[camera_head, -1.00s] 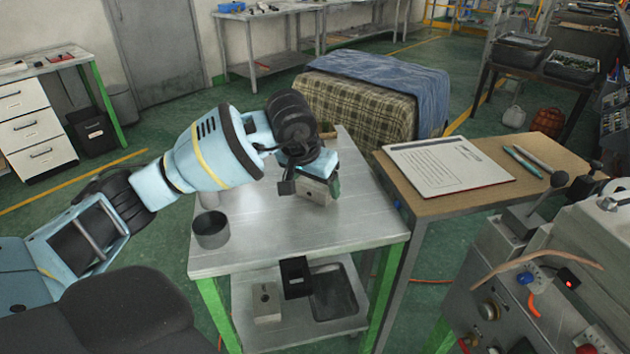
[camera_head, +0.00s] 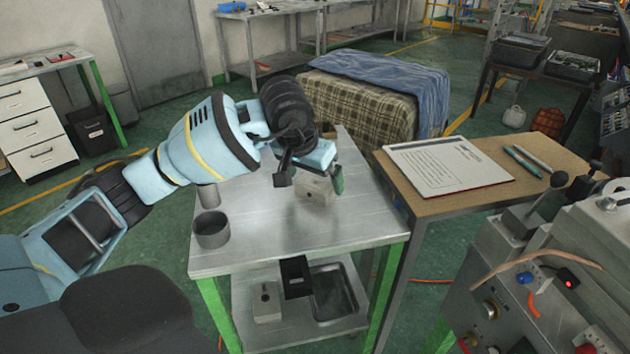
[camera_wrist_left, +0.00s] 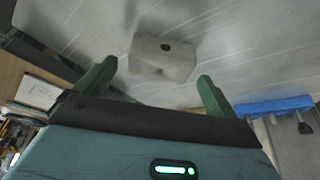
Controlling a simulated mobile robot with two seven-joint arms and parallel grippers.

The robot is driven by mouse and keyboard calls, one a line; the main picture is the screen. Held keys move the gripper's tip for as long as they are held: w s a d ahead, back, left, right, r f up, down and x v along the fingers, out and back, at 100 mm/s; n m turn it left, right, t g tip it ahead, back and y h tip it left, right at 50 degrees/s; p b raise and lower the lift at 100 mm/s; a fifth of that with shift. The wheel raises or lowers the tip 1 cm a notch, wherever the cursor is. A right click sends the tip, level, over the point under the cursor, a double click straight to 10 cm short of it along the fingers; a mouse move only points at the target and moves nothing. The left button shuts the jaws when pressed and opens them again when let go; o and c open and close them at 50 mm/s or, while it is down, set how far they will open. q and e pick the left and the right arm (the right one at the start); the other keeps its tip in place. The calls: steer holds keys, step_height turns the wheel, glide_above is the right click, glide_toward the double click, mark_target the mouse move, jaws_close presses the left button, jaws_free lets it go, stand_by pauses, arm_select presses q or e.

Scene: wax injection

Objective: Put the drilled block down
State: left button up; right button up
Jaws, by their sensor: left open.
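The drilled block (camera_head: 314,190) is a light grey block with a dark hole. It rests on the grey metal table top (camera_head: 290,236). My left gripper (camera_head: 308,184) is open just above and behind the block, apart from it. In the left wrist view the block (camera_wrist_left: 163,58) lies in front of the two green fingertips (camera_wrist_left: 154,78), with its round hole facing up toward the camera. Nothing is between the fingers. My right gripper does not show.
A grey cup (camera_head: 212,231) and another grey cylinder (camera_head: 209,196) stand at the table's left. The lower shelf holds another drilled block (camera_head: 266,302), a black box (camera_head: 295,277) and a tray (camera_head: 336,293). A wooden-topped table with a clipboard (camera_head: 447,166) adjoins at right. The table's front is clear.

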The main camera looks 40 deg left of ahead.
arm_select(q)
steer(key=v, duration=0.9)
steer(key=shift+r, duration=0.25)
steer(key=shift+s, duration=0.1)
